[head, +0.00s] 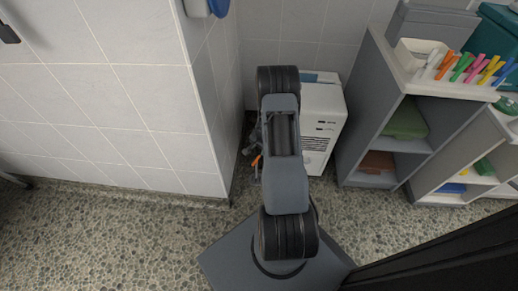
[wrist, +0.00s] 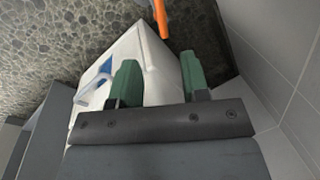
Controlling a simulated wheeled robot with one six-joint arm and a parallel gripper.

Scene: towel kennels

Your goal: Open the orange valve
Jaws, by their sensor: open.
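The orange valve (wrist: 161,18) shows in the wrist view as a narrow orange bar at the top edge, cut off by the frame. In the head view a small orange piece (head: 257,161) shows just left of my arm, low in the gap beside the white machine; my arm hides part of that area. My gripper (wrist: 160,75) has two green fingers set apart with nothing between them. The orange bar lies beyond the fingertips, apart from them.
A white boxy machine (head: 325,109) stands right of my arm, close to the fingers. A tiled wall corner (head: 215,110) bounds the gap on the left. Grey shelves (head: 362,110) with coloured markers on top stand at right. The pebbled floor (head: 120,235) at front left is clear.

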